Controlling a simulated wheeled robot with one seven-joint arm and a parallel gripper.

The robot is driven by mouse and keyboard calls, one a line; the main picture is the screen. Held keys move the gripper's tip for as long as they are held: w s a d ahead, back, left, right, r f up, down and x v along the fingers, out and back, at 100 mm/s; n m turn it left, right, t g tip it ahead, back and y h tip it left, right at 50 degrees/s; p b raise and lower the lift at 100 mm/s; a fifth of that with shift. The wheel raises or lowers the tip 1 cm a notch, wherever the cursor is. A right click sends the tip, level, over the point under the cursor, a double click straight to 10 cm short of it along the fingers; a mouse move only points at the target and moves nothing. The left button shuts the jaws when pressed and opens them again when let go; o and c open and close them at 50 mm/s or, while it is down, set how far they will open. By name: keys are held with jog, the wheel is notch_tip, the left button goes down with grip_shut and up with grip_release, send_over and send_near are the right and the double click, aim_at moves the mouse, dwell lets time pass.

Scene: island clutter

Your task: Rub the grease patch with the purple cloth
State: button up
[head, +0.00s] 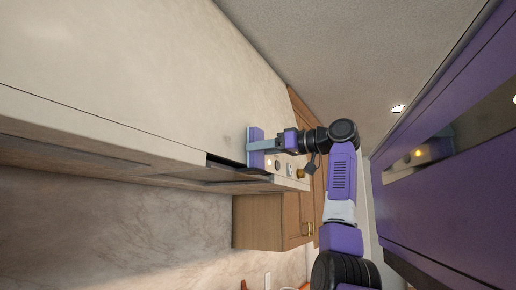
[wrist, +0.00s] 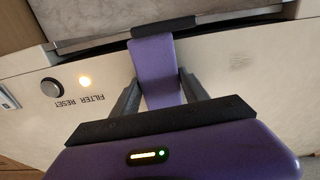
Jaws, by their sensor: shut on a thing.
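My gripper (wrist: 159,76) is shut on the purple cloth (wrist: 154,58), which shows between its two grey fingers in the wrist view. The cloth looks like a flat strip with a dark band at its far end. In the head view my gripper (head: 268,146) and the cloth (head: 256,134) are close against the cream panel. The grease patch (wrist: 240,58) is a faint grey smudge on the panel, right of the cloth and apart from it in the wrist view. In the head view it is a small dim smudge (head: 227,140) left of the gripper.
A round button (wrist: 50,86) labelled FILTER RESET and a lit lamp (wrist: 85,80) are left of the gripper on the cream panel (head: 120,70). A dark slot (head: 228,163) runs along its edge. Wooden cabinets (head: 268,220) and a purple cabinet front (head: 450,200) are nearby.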

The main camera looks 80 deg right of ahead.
aim_at(221, 138)
jog(key=shift+s+d+f, duration=0.1)
jog(key=shift+d+f, duration=0.1)
jog(key=shift+d, duration=0.3)
jog(key=shift+d+f, duration=0.15)
jog(key=shift+d, duration=0.3)
jog(key=shift+w+a+f+b, duration=0.1)
jog(key=shift+w+a+b, duration=0.2)
jog(key=shift+a+b, duration=0.45)
jog(key=shift+w+a+r+b, duration=0.1)
jog(key=shift+w+a+b, duration=0.35)
jog(key=shift+a, duration=1)
jog(key=shift+w+a+r+b, duration=0.15)
jog(key=shift+a+b, duration=0.65)
jog(key=shift+a, duration=0.7)
jog(key=shift+w+a+b, duration=0.3)
jog(key=shift+a+b, duration=0.3)
jog(key=shift+a, duration=0.85)
jog(key=shift+w+a+r+b, duration=0.1)
jog(key=shift+w+a+b, duration=0.2)
jog(key=shift+a, duration=0.75)
jog(key=shift+w+a+f+b, duration=0.1)
jog(key=shift+w+a+b, duration=0.25)
jog(key=shift+a, duration=0.75)
jog(key=shift+w+a+r+b, duration=0.15)
jog(key=shift+a+b, duration=0.3)
jog(key=shift+a, duration=0.6)
jog(key=v, duration=0.6)
jog(key=shift+b, duration=0.45)
